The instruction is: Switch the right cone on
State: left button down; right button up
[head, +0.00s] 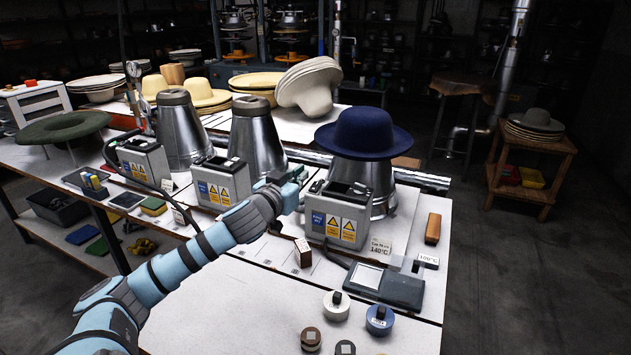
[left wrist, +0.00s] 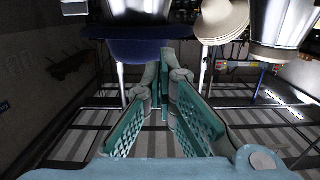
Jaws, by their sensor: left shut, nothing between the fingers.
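The right cone (head: 384,185) is a metal cone with a navy hat (head: 362,133) over its top. A grey control box (head: 336,215) with blue and yellow labels stands in front of it. My left gripper (head: 299,174) is shut and empty, just left of this box's top and apparently above the table; whether it touches the box is unclear. A small switch on the box cannot be made out clearly. In the left wrist view the gripper's teal fingers (left wrist: 168,62) come together, with the navy hat (left wrist: 150,52) beyond them. My right gripper is not in view.
The middle cone (head: 256,140) and left cone (head: 183,130) stand to the left with their own boxes. A touch-screen unit (head: 386,285), a wooden block (head: 433,229) and several round weights (head: 336,304) lie at the front right.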

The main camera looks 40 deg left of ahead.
pick_arm(q)
send_over(316, 187)
jog(key=s, duration=0.1)
jog(key=shift+s+d+f, duration=0.15)
jog(key=shift+d+f, duration=0.15)
jog(key=shift+d, duration=0.1)
jog(key=f, duration=0.3)
jog(key=shift+w+a, duration=0.1)
jog(key=shift+w, duration=0.15)
jog(key=shift+a+f+b, duration=0.1)
jog(key=shift+f+b, duration=0.25)
jog(key=shift+f, duration=0.2)
jog(key=g+p, duration=0.1)
jog(key=p, duration=0.3)
jog(key=g+p, duration=0.1)
jog(key=p, duration=0.3)
jog(key=shift+w+a+r+h, duration=0.1)
jog(key=shift+w+r+h, duration=0.2)
jog(key=shift+h, duration=0.1)
jog(key=shift+w+f+p, duration=0.15)
jog(key=shift+f+p, duration=0.15)
jog(key=shift+p, duration=0.3)
jog(key=shift+w+f, duration=0.1)
jog(key=shift+f, duration=0.1)
jog(key=shift+a+f, duration=0.1)
